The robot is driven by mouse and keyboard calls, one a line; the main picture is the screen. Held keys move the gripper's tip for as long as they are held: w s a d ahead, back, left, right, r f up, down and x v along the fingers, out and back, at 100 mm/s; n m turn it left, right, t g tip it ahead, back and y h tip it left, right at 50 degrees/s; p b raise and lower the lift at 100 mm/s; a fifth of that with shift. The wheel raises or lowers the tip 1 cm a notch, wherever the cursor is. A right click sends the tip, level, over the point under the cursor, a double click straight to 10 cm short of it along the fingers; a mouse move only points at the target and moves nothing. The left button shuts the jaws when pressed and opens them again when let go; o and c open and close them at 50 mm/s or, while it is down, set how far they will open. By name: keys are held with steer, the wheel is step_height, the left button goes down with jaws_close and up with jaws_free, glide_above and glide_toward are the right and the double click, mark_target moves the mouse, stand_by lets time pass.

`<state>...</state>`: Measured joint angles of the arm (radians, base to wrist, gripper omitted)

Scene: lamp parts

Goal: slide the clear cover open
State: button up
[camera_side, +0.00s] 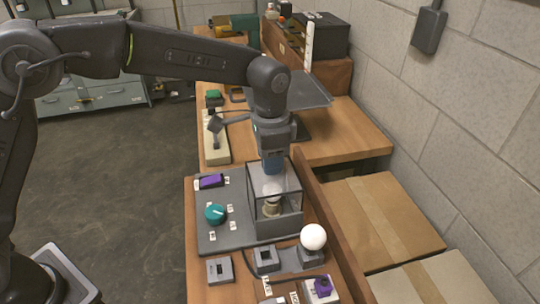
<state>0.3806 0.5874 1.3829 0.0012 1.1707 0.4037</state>
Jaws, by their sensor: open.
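The clear cover (260,187) is a transparent box-like case. It stands on a grey panel (225,240) on the wooden bench. A small pale, cylinder-like part shows inside it (270,206). My gripper (272,165) points down at the top of the cover, with its blue-grey end over or within the cover's upper opening. The fingertips are small and partly hidden, and I cannot tell whether they touch the cover. I see nothing held between them.
On the panel are a teal knob (215,214) and a purple switch (211,181). A white bulb (313,237) stands right of the cover, by a wooden divider (325,225). Grey sockets sit in front (220,269). Cardboard boxes (375,220) lie at the right.

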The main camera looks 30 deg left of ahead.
jaws_close()
stand_by(0.3)
steer(key=w+a, duration=0.9)
steer(key=shift+w, duration=0.15)
steer(key=shift+a+r, duration=0.1)
steer(key=shift+a, duration=0.05)
jaws_free()
